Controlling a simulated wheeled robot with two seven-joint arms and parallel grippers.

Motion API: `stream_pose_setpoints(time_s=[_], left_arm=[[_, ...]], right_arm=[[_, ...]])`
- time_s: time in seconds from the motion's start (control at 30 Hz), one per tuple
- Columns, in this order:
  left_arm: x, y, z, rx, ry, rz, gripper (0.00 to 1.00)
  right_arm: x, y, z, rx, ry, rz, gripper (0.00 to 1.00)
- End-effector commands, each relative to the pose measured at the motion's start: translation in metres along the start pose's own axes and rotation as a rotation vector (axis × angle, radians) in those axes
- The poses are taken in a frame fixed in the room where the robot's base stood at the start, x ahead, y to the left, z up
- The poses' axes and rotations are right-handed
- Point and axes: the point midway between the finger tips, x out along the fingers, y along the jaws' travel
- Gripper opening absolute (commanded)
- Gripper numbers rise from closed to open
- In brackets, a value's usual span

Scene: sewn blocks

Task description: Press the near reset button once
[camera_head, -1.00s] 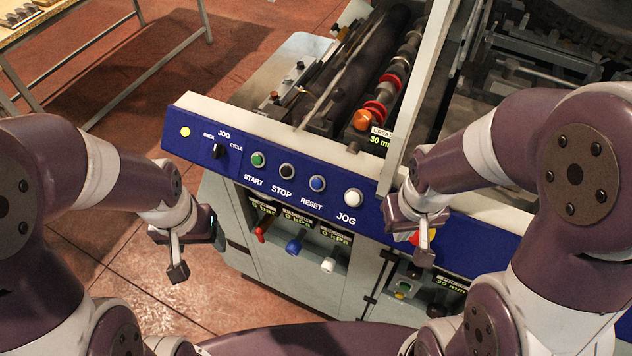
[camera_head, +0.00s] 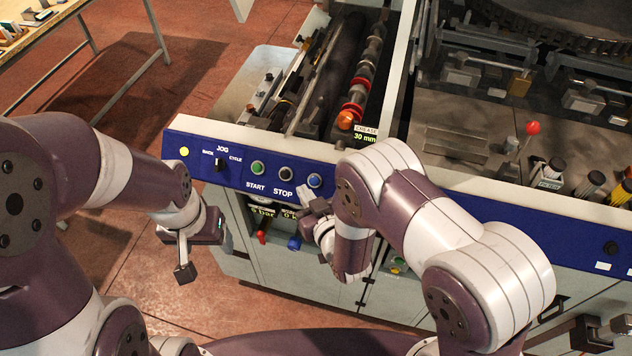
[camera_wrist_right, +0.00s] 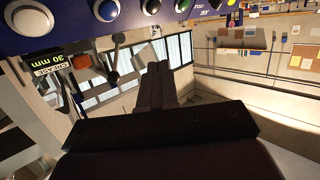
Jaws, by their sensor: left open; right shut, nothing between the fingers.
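The blue reset button (camera_head: 315,180) sits on the blue control panel (camera_head: 232,174), right of the stop button (camera_head: 286,173). In the right wrist view the blue button (camera_wrist_right: 107,10) is at the top edge, above and left of my shut fingers (camera_wrist_right: 156,72). The gripper appears apart from the button. My left gripper (camera_head: 184,272) is open and empty, low and left of the panel.
The start button (camera_head: 257,168) and a rotary jog switch (camera_head: 220,164) are left on the same panel. Red (camera_head: 261,237) and blue (camera_head: 294,243) knobs stick out below. Rollers and a red-knobbed lever (camera_head: 533,128) stand behind the panel.

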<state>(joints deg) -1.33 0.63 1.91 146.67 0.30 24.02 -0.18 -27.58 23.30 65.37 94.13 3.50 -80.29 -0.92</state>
Motion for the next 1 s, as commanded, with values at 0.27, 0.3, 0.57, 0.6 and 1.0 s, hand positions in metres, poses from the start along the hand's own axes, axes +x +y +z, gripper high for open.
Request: stream_pose_setpoints(time_s=[0.27, 0.3, 0.57, 0.6, 1.0], left_arm=[[0.000, 0.000, 0.000, 0.000, 0.000, 0.000, 0.71], [0.001, 0.000, 0.000, 0.000, 0.000, 0.000, 0.71], [0.020, 0.000, 0.002, 0.000, 0.000, 0.000, 0.71], [0.024, 0.000, 0.003, 0.000, 0.000, 0.000, 0.71], [0.058, 0.000, 0.007, 0.000, 0.000, 0.000, 0.71]], right_arm=[[0.000, 0.000, -0.001, 0.000, 0.004, 0.000, 0.00], [0.000, 0.001, -0.001, 0.000, 0.004, 0.001, 0.00], [0.018, 0.013, 0.016, 0.001, 0.003, 0.004, 0.00], [0.022, 0.016, 0.019, 0.001, 0.004, 0.003, 0.00], [0.057, 0.041, 0.043, 0.000, 0.003, 0.001, 0.00]])
